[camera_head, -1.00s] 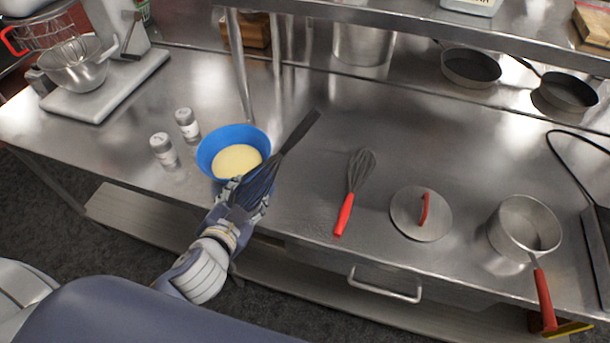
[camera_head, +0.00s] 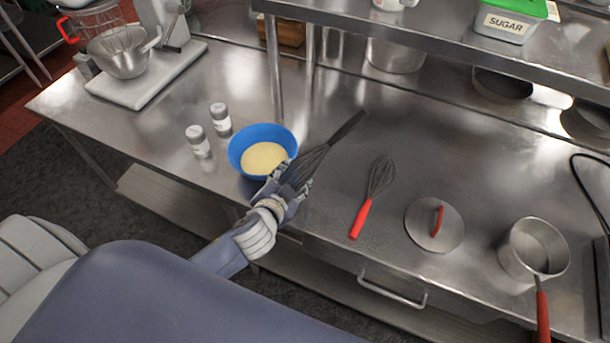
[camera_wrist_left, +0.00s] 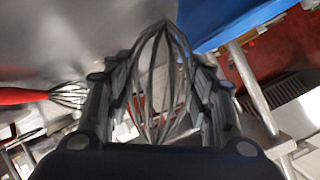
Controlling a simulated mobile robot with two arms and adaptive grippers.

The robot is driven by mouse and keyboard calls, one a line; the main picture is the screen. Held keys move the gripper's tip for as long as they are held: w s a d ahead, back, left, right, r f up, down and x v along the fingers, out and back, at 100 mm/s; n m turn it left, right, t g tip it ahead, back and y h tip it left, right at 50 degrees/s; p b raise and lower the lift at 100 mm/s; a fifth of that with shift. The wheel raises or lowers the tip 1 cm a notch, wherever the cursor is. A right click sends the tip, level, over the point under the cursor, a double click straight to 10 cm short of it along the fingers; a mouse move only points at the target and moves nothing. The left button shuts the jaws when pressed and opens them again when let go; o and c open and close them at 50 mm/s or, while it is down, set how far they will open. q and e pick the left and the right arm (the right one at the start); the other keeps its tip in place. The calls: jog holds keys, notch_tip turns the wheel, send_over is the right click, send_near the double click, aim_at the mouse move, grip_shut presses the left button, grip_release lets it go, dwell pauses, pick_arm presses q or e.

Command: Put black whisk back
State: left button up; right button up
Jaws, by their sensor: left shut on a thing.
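The black whisk (camera_head: 325,149) is in my left gripper (camera_head: 290,183), which is shut on its wire end. Its dark handle points up and to the right, over the counter. In the left wrist view the whisk's wires (camera_wrist_left: 160,85) lie between the two fingers of the left gripper (camera_wrist_left: 160,100). The blue bowl (camera_head: 236,150) with a pale yellow mix stands just left of the gripper. A second whisk with a red handle (camera_head: 361,219) lies on the counter to the right. My right gripper is not in view.
Two shakers (camera_head: 199,141) stand left of the bowl. A pot lid (camera_head: 424,224) and a saucepan (camera_head: 521,256) are to the right. A stand mixer (camera_head: 150,78) is at the back left. A metal shelf (camera_head: 440,38) runs above the counter (camera_head: 330,95). Bare counter lies behind the red whisk.

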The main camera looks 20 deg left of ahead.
aim_at(305, 173)
pick_arm(q)
jog(key=w+d, duration=0.2)
jog(key=w, duration=0.1)
jog(key=shift+w+d+f+p, duration=0.1)
jog(key=shift+p, duration=0.25)
jog(key=shift+f+p, duration=0.4)
jog(key=shift+f, duration=1.4)
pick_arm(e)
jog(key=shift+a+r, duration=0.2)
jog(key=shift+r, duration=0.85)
pick_arm(q)
jog(key=shift+f, duration=0.25)
jog(key=o, duration=1.1)
jog(key=shift+c, duration=0.2)
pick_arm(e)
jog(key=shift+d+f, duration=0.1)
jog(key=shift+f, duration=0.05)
pick_arm(q)
jog(key=shift+r, duration=0.1)
